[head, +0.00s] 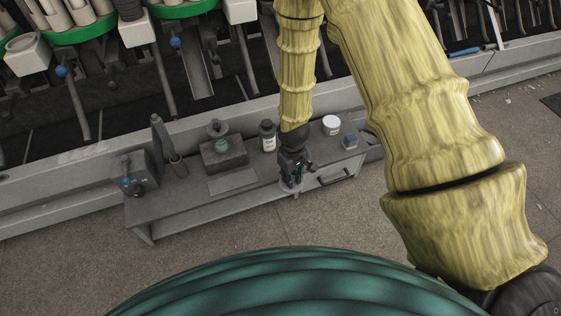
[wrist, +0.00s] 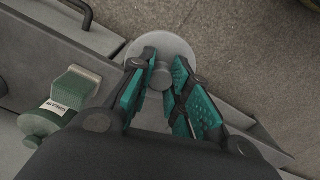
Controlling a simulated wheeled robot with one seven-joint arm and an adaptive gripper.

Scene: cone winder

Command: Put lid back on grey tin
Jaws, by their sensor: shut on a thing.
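My gripper (head: 292,178) is shut on the small round knob (wrist: 162,79) of a pale grey round lid (wrist: 178,48). In the wrist view the teal finger pads (wrist: 160,92) stand on either side of the knob, and the flat disc spreads out beyond them. In the head view the lid (head: 289,188) shows as a pale edge under the fingers, near the front edge of the bench. I cannot make out the grey tin. Whether anything is beneath the lid is hidden.
On the grey bench (head: 190,205) stand a labelled bottle (head: 268,136), a white tub (head: 331,125) and a small blue-topped box (head: 349,142). A grey block (head: 223,155) sits to the left. The floor (head: 220,235) in front is clear.

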